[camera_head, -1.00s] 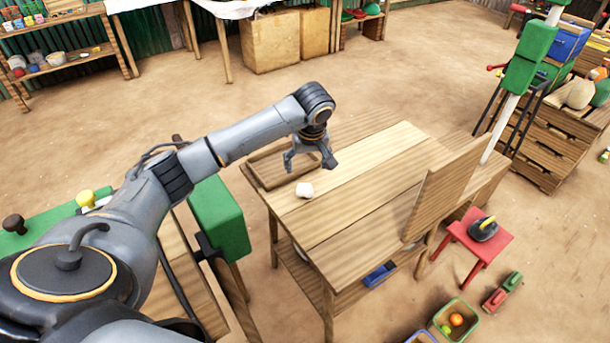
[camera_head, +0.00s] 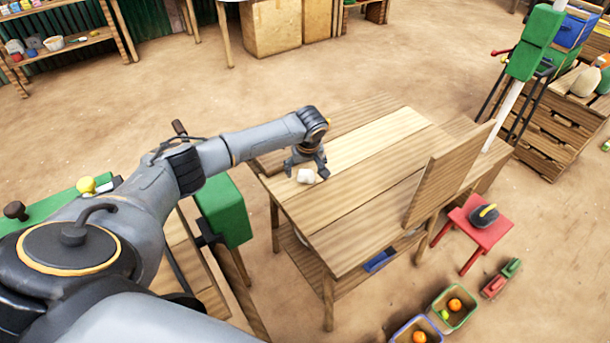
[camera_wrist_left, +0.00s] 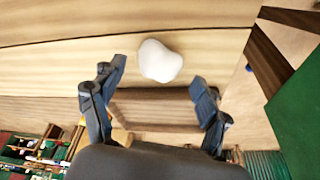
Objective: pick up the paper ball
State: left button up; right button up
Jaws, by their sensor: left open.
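The white paper ball (camera_head: 306,176) lies on the wooden table (camera_head: 350,225) near its left end. In the left wrist view the paper ball (camera_wrist_left: 160,61) shows whole, just beyond the fingertips and roughly between their lines. My left gripper (camera_head: 307,170) is open and low over the table, right at the ball in the head view. In the left wrist view its two fingers (camera_wrist_left: 158,84) stand apart with nothing between them. I cannot tell whether a finger touches the ball. My right gripper is not in view.
An upright wooden board (camera_head: 447,178) stands on the right part of the table. A green block-like part (camera_head: 222,210) is left of the table. A red stool (camera_head: 480,228) with a dark object stands to the right. The tabletop's middle is clear.

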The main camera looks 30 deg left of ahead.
pick_arm(q)
jog(key=shift+x, duration=0.9)
jog(key=c, duration=0.9)
jog(key=shift+o, duration=0.2)
jog(key=shift+r, duration=0.15)
